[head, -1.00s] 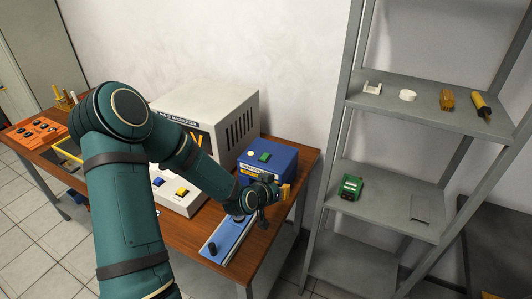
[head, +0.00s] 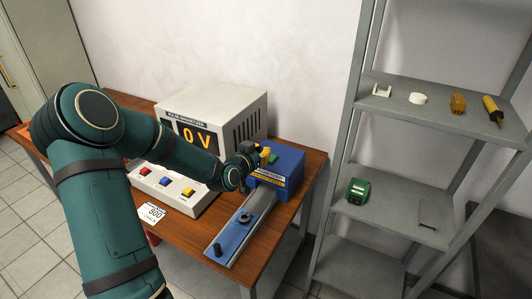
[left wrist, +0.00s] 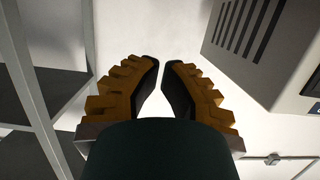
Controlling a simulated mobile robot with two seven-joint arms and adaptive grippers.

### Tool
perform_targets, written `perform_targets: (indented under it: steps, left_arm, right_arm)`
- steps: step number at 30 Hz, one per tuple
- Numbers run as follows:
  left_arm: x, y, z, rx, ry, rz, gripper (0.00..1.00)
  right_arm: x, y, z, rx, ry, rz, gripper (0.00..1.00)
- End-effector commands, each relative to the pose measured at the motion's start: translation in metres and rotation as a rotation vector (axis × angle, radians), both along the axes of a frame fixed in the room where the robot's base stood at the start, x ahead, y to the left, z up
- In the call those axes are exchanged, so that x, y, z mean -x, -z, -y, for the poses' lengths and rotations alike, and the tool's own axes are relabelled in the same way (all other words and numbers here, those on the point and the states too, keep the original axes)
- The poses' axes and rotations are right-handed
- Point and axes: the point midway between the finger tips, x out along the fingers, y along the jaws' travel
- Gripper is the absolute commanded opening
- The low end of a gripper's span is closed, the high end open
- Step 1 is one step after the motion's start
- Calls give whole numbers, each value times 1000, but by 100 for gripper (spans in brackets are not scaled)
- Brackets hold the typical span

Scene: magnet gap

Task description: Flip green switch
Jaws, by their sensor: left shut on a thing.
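A green switch (head: 272,159) sits on top of a blue box (head: 288,172) at the table's right end. My left gripper (head: 264,153) is at the box's top, close to the switch's left side. I cannot tell if it touches the switch. In the left wrist view its yellow-brown fingers (left wrist: 161,72) are close together with a narrow gap at the tips. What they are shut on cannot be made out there. My right gripper is not in view.
A blue rail (head: 238,232) runs forward from the box. A pulse magnetizer (head: 240,115) reading 0 V stands behind my left arm, with a panel of red, blue and yellow buttons (head: 166,181) in front. A grey shelf (head: 395,207) at right holds a green device (head: 357,190).

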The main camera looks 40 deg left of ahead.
Motion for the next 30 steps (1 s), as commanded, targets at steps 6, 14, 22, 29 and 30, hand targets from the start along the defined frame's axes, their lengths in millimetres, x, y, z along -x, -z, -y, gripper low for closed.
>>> perform_targets:
  steps: [6, 14, 22, 29, 30]
  left_arm:
    - [-38, 10, -3, 5, 1, 3, 0]
    - [-86, 22, -8, 4, 0, 1, 0]
    - [-87, 55, -10, 4, -1, -2, 0]
    - [-87, 62, -9, 2, 0, 0, 0]
    - [-87, 62, -9, 2, 0, 0, 0]
  right_arm:
    - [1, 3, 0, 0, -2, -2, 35]
    - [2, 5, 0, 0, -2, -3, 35]
    - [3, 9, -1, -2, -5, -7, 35]
    - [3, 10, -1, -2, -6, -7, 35]
    - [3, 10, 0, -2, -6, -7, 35]
